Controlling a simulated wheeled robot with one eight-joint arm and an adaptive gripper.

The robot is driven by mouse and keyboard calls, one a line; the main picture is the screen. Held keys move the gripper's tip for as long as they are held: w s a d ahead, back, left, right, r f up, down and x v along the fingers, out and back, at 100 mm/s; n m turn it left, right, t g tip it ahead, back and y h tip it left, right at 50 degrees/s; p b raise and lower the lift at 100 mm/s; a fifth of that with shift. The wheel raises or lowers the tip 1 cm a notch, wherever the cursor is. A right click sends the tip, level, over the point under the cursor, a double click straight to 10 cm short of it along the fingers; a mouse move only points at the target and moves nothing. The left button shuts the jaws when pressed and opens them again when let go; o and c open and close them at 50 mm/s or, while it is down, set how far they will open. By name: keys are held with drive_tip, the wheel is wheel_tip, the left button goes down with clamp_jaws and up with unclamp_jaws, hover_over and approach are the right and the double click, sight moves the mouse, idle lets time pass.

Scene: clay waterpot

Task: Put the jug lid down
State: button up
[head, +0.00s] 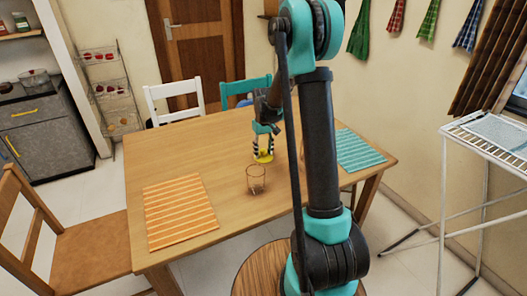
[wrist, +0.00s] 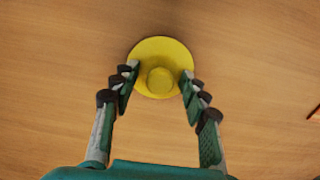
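The yellow jug lid (wrist: 160,50) is a round disc with a raised knob (wrist: 160,80), knob side toward the wrist camera. It looks flat on or very near the wooden table; contact is hard to tell. In the head view the lid (head: 264,158) shows just below my gripper (head: 263,150), near the middle of the table. In the wrist view my gripper (wrist: 159,76) is open, its fingers spread either side of the knob, with a gap on both sides. The fingertips overlap the disc's edges in the picture. I see no jug clearly; my arm hides part of the table.
An orange striped placemat (head: 180,212) lies front left and a teal one (head: 360,150) at right. Chairs surround the table. The table's left back area is bare.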

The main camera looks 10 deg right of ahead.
sight(263, 150)
wheel_tip(263, 150, up, 11)
drive_tip(key=s+d+f+m+t, duration=0.1)
drive_tip(key=s+f, duration=0.1)
drive_tip(key=s, duration=0.8)
drive_tip(key=s+d+f+m+t, duration=0.1)
drive_tip(key=s+f, duration=0.1)
drive_tip(key=s, duration=0.8)
drive_tip(key=s+d+f+m+t, duration=0.1)
drive_tip(key=s+d+f+t, duration=0.1)
drive_tip(key=s, duration=0.8)
drive_tip(key=shift+s+f+m, duration=0.25)
drive_tip(key=shift+f+m, duration=0.05)
drive_tip(key=shift+f, duration=0.15)
